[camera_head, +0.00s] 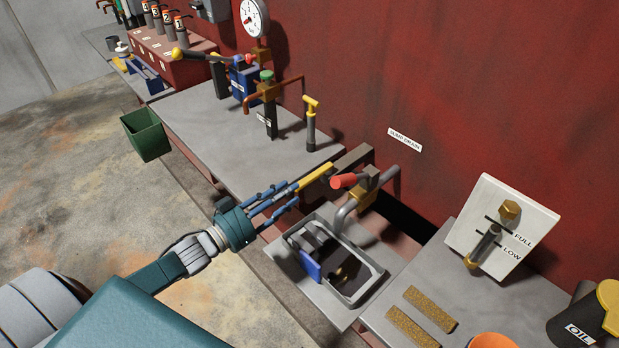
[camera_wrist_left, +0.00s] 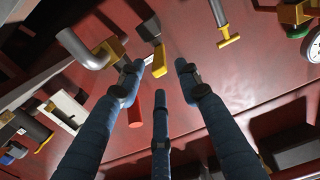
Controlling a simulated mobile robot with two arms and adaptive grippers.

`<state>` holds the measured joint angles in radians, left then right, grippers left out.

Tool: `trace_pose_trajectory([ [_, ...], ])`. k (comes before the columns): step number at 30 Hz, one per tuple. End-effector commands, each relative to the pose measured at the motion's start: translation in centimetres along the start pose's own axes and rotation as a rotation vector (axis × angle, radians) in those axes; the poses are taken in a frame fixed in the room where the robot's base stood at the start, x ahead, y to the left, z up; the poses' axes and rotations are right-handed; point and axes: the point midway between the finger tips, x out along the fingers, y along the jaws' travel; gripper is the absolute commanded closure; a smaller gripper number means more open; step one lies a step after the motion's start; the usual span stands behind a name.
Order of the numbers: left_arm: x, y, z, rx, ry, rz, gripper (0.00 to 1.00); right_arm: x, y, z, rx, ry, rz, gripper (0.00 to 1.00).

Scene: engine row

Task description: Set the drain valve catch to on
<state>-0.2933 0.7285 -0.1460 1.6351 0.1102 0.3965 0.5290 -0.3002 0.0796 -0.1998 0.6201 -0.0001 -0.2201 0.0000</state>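The drain valve has a brass body (camera_head: 366,188) on a bent grey pipe beside the red wall, with a red handle (camera_head: 345,181). A dark bar with a yellow end (camera_head: 318,174) sticks out just left of it; I cannot tell for certain whether it is the catch. My left gripper (camera_head: 293,193) is at this yellow end, fingers spread. In the left wrist view the yellow end (camera_wrist_left: 159,62) lies beyond and between the fingertips, with no clear grip. The red handle (camera_wrist_left: 135,110) and brass body (camera_wrist_left: 106,50) show left of it. My right gripper is not in view.
Below the valve a grey pan (camera_head: 365,290) with a blue-handled part (camera_head: 310,265) sits in the bench opening. A FULL/LOW gauge board (camera_head: 515,225) stands right, an oil can (camera_head: 580,320) at the corner. A yellow T-handle (camera_head: 311,105) and green bin (camera_head: 146,135) are left.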

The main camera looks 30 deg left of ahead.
Motion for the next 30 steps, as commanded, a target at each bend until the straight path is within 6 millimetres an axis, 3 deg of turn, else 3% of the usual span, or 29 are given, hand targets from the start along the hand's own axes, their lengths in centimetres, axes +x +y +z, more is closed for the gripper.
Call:
trace_pose_trajectory([
  [6, 4.4, -0.1, -0.3, 0.0, 0.004, -0.002, 0.66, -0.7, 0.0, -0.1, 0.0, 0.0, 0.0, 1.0],
  [12, 7.2, -0.1, -0.1, 0.001, 0.001, -0.002, 0.66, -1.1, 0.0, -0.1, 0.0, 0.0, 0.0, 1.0],
  [25, 8.4, 0.0, 0.1, 0.001, -0.002, -0.002, 0.66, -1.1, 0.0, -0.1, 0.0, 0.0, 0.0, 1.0],
  [26, 8.3, 0.0, 0.1, 0.001, -0.002, -0.002, 0.68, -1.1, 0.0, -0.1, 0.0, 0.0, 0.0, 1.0],
  [30, 8.3, 0.0, 0.1, 0.001, -0.002, -0.002, 0.95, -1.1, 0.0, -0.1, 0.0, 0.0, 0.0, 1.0],
])
